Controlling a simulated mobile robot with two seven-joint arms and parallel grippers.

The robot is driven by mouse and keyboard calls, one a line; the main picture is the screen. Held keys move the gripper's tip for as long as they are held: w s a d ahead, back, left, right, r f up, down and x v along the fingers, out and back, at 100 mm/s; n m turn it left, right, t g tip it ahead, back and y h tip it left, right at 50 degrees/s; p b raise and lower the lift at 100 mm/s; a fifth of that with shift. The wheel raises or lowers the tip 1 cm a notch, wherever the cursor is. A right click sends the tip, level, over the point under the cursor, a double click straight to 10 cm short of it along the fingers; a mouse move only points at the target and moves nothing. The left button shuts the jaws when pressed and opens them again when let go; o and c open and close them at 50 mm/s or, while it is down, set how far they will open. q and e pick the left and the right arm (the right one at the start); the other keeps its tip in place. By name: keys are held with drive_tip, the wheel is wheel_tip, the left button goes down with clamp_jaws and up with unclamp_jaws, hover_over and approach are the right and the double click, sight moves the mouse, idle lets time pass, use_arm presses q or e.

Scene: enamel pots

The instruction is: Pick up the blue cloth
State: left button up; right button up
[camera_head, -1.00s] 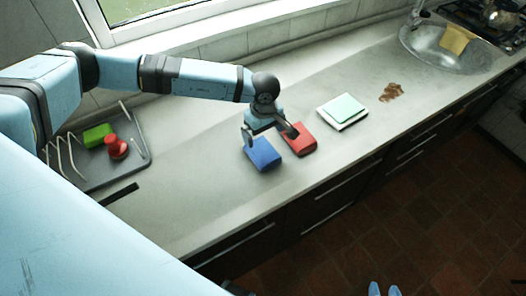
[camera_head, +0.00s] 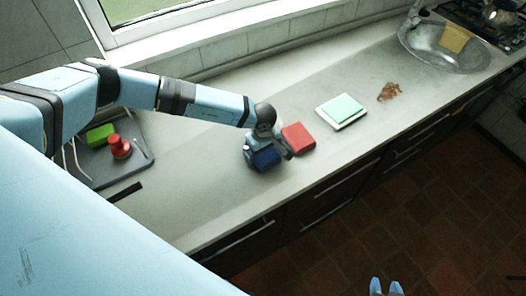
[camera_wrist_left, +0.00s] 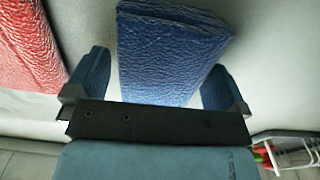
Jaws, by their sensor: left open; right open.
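The blue cloth (camera_head: 266,159) is a folded, wrinkled block lying on the counter, left of the red cloth (camera_head: 299,138). My left gripper (camera_head: 268,152) is low over it and partly hides it in the head view. In the left wrist view the blue cloth (camera_wrist_left: 168,50) lies between the two spread fingers of my left gripper (camera_wrist_left: 157,68), with a gap visible at the left finger. The jaws are open and hold nothing. The red cloth also shows at the left edge of the wrist view (camera_wrist_left: 28,48).
A white and mint-green stack (camera_head: 342,111) and a brown spill (camera_head: 389,91) lie to the right. A dark rack tray (camera_head: 125,171) holds a green block and a red item. The counter's front is clear.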

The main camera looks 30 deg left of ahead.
use_arm(q)
drive_tip(key=c, duration=0.9)
drive_tip(key=shift+r, duration=0.15)
drive_tip(key=shift+r+b, duration=1.7)
drive_tip(key=shift+r, duration=8.2)
